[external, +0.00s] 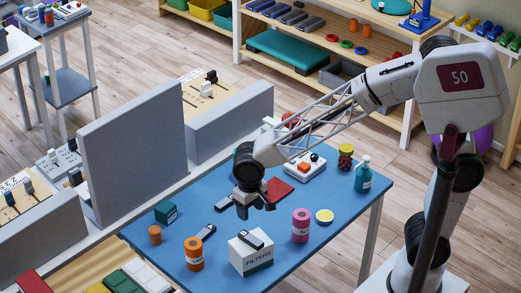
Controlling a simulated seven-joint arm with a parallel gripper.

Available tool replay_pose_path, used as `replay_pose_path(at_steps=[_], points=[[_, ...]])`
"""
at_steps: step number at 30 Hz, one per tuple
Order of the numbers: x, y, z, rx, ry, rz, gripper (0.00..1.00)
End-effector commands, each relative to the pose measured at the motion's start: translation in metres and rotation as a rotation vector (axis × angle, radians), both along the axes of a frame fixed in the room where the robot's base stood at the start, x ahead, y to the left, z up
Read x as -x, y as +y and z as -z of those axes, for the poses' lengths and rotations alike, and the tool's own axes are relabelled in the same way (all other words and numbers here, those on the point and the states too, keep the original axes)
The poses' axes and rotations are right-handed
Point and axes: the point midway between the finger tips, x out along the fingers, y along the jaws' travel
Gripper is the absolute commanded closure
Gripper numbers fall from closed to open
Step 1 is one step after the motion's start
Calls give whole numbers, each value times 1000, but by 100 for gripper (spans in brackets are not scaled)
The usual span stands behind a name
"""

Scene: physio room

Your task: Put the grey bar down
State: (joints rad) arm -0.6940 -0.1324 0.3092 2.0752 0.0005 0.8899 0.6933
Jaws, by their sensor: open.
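My gripper (256,207) hangs over the middle of the blue table (335,213), fingers pointing down. It is open, with nothing seen between its fingers. Three small dark grey bars show; I cannot tell which one is the task's grey bar. One bar (225,203) lies just left of my gripper, another bar (207,232) lies nearer the front left, and a third bar (251,239) lies on top of the white FILTERS box (250,257), below my gripper in the picture.
A red flat piece (279,190) lies behind my gripper. A teal bottle (363,174) stands at the right. A grey panel (133,150) rises at the left.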

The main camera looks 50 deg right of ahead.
Motion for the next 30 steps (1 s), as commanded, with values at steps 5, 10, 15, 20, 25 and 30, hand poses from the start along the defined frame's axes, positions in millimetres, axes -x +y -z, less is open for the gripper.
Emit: replay_pose_path(at_steps=[5, 10, 15, 20, 25, 30], points=[[0, 0, 0, 0, 0, 0, 41], [0, 0, 0, 0, 0, 0, 41], [-1, -8, -4, -3, -4, 1, 41], [-3, -33, -14, -10, -14, 5, 41], [-3, -79, -31, -21, -35, 9, 41], [4, -132, -49, -31, -61, 12, 41]])
